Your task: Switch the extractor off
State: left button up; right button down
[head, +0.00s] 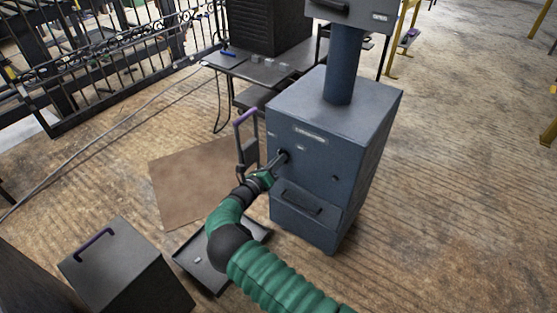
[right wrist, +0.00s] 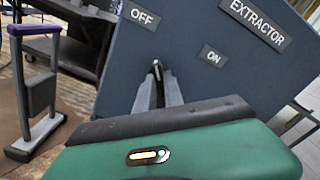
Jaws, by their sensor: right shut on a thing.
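The extractor (head: 315,185) is a blue-grey cabinet with a thick pipe on top, right of centre in the head view. Its front panel (right wrist: 195,75) fills much of the right wrist view, with an EXTRACTOR plate (right wrist: 258,22), an OFF label (right wrist: 142,16) at left and an ON label (right wrist: 212,56) at right. My right gripper (head: 279,160) is at this panel. In the right wrist view its fingers (right wrist: 158,88) are shut on the small dark switch lever (right wrist: 156,66), below OFF and left of ON. The fingers hide most of the lever, so its setting is unclear. My left gripper is out of view.
A purple-handled stand (head: 245,140) is just left of the extractor. A dark tray (head: 205,270) and a brown mat (head: 180,185) lie on the floor. A grey box (head: 125,270) with a purple handle is front left. A dark table (head: 262,68) stands behind. Floor at right is clear.

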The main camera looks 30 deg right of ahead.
jog(key=shift+w+a+r, duration=0.1)
jog(key=shift+w+r, duration=0.1)
dwell(0.3)
jog(key=c, duration=1.8)
grip_release()
jog(key=o, duration=0.3)
jog(key=shift+f, duration=0.15)
jog(key=shift+o, duration=0.2)
